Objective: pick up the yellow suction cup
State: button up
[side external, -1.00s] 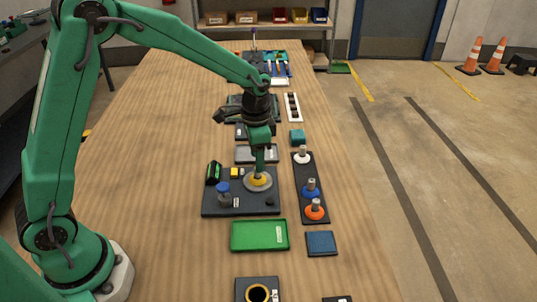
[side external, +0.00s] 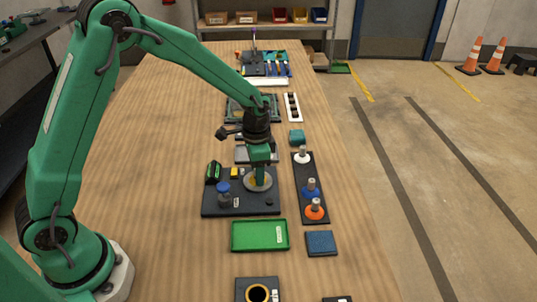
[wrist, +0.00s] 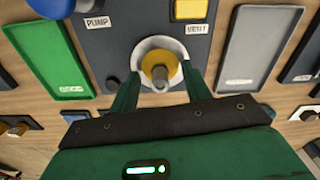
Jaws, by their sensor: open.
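The yellow suction cup (wrist: 160,65) stands on a pale round seat (wrist: 143,52) on the dark panel, with a grey stem rising from it in the wrist view. In the side view only a bit of its yellow (side external: 251,184) shows; my gripper hides the rest. My gripper (wrist: 160,88) is open, with its two green fingers reaching down on either side of the cup. In the side view my gripper (side external: 259,178) is low over the round seat. I cannot tell whether either finger touches the cup.
The dark panel (side external: 240,208) also bears a blue knob (side external: 223,187) and a yellow button (side external: 234,173). A dark rack (side external: 303,174) at right holds white, blue and orange cups. A green tray (side external: 259,235) and blue pad (side external: 321,243) lie nearer. Bare table lies left of the panel.

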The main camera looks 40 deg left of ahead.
grip_shut()
dwell(0.3)
jog(key=shift+r, duration=0.5)
notch_tip(320, 180, up, 3)
jog(key=shift+r, duration=0.2)
jog(key=s+d+r, duration=0.6)
jog(key=s+d, duration=0.1)
jog(key=d, duration=0.2)
jog(key=shift+r, duration=0.35)
